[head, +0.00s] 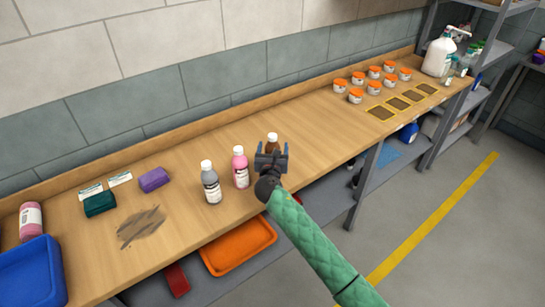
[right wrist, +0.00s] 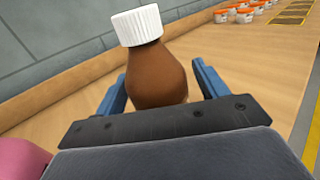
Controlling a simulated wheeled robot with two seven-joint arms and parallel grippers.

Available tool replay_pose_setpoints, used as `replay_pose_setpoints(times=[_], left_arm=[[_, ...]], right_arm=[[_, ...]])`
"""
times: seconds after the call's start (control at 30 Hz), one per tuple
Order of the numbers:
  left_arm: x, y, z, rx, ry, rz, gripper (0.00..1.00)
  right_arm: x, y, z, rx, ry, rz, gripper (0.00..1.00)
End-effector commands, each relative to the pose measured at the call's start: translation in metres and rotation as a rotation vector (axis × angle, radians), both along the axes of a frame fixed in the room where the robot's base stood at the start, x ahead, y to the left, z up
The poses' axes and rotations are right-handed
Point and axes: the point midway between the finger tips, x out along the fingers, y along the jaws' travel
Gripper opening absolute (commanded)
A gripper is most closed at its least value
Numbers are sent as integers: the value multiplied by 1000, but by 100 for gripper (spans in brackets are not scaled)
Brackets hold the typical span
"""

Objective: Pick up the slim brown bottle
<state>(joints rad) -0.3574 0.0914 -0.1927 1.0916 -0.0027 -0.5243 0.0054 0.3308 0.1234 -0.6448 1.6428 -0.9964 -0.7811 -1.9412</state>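The slim brown bottle (head: 272,141) with a white ribbed cap stands upright on the wooden bench, partly hidden behind my right gripper in the head view. In the right wrist view the brown bottle (right wrist: 155,75) is between the two blue fingers. My right gripper (head: 271,152) is open around it, with a gap showing on the right side; contact on the left cannot be told. The bottle's lower part is hidden by the gripper body. My left gripper is not in view.
A pink bottle (head: 240,167) stands just left of the brown one, with a grey bottle (head: 211,184) beyond it. Several orange-lidded jars (head: 373,72) stand farther right. The bench between the jars and the brown bottle is clear. An orange tray (head: 238,247) lies on the shelf below.

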Motion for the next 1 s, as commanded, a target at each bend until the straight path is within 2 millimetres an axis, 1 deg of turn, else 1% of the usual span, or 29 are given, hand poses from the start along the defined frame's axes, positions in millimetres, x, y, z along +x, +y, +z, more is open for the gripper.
replay_pose_setpoints(times=[0.03, 0.17, 0.2, 0.27, 0.53, 0.67, 0.73, 0.87, 0.9, 1.0], left_arm=[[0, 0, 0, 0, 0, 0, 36], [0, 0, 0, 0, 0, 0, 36], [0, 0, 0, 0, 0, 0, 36], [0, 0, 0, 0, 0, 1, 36], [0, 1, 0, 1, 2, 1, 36], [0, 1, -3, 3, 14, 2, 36], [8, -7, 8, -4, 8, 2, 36], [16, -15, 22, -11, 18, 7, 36], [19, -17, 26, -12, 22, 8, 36], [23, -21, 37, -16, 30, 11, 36]], right_arm=[[0, 0, 0, 0, 0, 0, 62], [0, 0, 0, 0, 0, 0, 36], [0, 0, 0, 0, 0, 0, 28], [0, 0, 0, 0, 0, 0, 16], [0, 0, 2, 1, -1, 0, 15], [0, 0, 11, 1, -4, -1, 15], [1, 0, 19, 2, -5, 1, 15], [0, 1, 42, 4, -6, 1, 15], [-6, -9, 45, 0, -4, -2, 15], [-21, -26, 58, 1, -4, -1, 15]])
